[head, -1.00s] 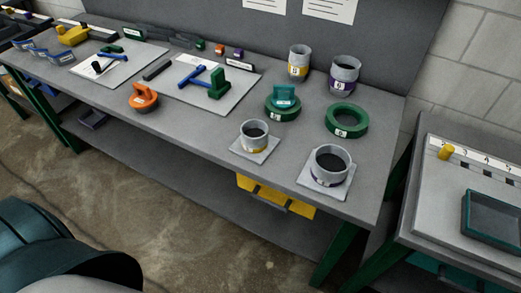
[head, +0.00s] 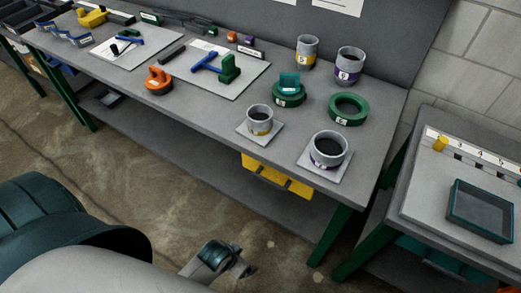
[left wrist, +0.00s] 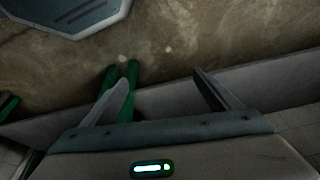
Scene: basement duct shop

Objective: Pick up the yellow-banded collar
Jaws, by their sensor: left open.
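A grey collar with a yellow band (head: 260,121) stands upright on a small light square plate near the bench's front edge. A second yellow-banded grey piece (head: 306,52), taller, stands at the back of the bench. My left gripper (head: 246,268) is low in the head view, in front of the bench and apart from both pieces. In the left wrist view my left gripper (left wrist: 163,82) is open, with nothing between its fingers; neither yellow-banded piece shows there. My right gripper is in neither view.
Purple-banded grey pieces stand at the front (head: 328,150) and back (head: 349,66). A green ring (head: 348,109) and a green ring with a teal block (head: 289,94) lie between. An orange piece (head: 158,80) sits left. A yellow bin (head: 277,176) hangs below the bench edge.

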